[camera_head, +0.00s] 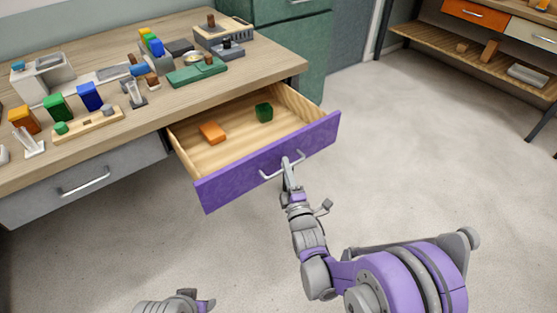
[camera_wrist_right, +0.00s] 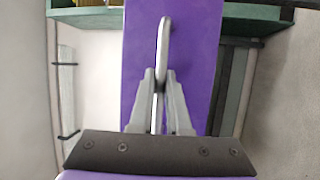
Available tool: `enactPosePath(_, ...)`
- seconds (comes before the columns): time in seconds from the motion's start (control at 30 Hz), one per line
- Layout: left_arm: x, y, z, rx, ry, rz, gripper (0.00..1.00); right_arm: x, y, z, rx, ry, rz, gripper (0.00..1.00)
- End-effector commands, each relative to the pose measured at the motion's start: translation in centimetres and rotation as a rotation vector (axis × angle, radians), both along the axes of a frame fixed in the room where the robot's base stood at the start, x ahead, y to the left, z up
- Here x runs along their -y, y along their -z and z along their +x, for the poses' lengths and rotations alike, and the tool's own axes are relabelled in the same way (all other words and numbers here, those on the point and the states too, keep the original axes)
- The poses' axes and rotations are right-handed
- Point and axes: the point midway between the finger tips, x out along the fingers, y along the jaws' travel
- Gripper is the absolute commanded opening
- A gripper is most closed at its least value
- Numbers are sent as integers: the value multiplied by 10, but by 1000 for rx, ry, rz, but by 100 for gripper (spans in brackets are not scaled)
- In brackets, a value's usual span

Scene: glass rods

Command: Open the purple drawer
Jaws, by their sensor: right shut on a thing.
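The purple drawer (camera_head: 236,181) is pulled well out from under the wooden workbench in the head view, and its inside shows. Its purple front also fills the middle of the right wrist view (camera_wrist_right: 195,45). A silver bar handle (camera_head: 270,175) is on its front, and it shows in the right wrist view (camera_wrist_right: 163,40). My right gripper (camera_head: 289,166) is shut on this handle, with a finger on each side of it (camera_wrist_right: 159,85). My left gripper (camera_head: 197,300) is low at the bottom edge of the head view, away from the drawer; its fingers are unclear.
An orange block (camera_head: 212,132) and a green block (camera_head: 264,112) lie in the drawer. A grey drawer (camera_head: 90,185) to the left is closed. The workbench top (camera_head: 265,65) holds many blocks and fixtures. Open floor (camera_head: 430,160) lies to the right.

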Motion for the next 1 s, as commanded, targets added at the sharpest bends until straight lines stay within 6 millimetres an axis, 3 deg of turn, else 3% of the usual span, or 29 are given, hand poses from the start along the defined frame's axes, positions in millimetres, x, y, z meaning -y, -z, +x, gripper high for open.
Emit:
enactPosePath(0.3, 0, 3, 1, -1, 0, 0, 50, 20, 0, -27, 2, 0, 1, 0)
enactPosePath(0.77, 0, 3, 1, -1, 0, 0, 50, 22, 0, -31, 1, 0, 0, 0)
enactPosePath(0.8, 0, 3, 1, -1, 0, 0, 50, 22, 0, -31, 1, 0, 0, 17)
enactPosePath(0.97, 0, 3, 1, -1, 0, 0, 50, 22, 0, -31, 1, 0, 0, 45)
enactPosePath(1.0, 0, 3, 1, -1, 0, 0, 50, 22, 0, -31, 1, 0, 0, 45)
